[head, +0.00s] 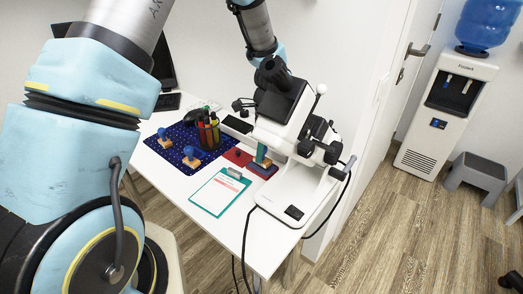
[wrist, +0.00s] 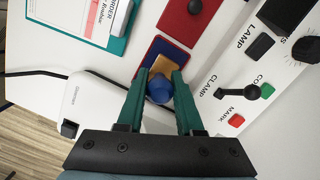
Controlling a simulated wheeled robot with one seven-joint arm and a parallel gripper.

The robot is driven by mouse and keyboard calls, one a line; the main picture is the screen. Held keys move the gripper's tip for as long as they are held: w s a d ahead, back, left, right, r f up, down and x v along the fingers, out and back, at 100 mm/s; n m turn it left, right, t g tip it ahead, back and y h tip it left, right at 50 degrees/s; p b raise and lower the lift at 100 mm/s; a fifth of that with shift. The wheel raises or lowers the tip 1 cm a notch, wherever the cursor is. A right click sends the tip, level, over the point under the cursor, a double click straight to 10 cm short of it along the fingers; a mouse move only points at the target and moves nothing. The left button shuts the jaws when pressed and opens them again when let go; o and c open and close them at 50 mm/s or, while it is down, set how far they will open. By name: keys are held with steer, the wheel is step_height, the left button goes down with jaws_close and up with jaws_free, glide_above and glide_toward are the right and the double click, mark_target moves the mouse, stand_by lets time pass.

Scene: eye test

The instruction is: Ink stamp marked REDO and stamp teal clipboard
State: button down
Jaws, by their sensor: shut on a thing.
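My gripper (wrist: 160,77) has teal fingers, shut on the blue round knob of a stamp (wrist: 159,90). The stamp's wooden block (wrist: 167,65) is over a dark blue ink pad in a red case (wrist: 154,46). I cannot tell whether it touches the pad. No marking on the stamp can be read. In the head view my gripper (head: 262,158) is just right of the teal clipboard (head: 198,205), which lies flat with a white printed sheet. The clipboard's corner also shows at upper left in the wrist view (wrist: 118,43).
Two other blue-knobbed wooden stamps (head: 165,141) (head: 191,160) stand on a dark blue dotted mat (head: 176,152), near a pen cup (head: 208,134). A red plate with a black knob (wrist: 178,22) lies beside the ink pad. A white machine (head: 270,200) with levers stands close right.

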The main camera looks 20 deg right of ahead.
steer(key=shift+f, duration=0.65)
stand_by(1.4)
steer(key=shift+r+p, duration=2.85)
steer(key=shift+r, duration=0.8)
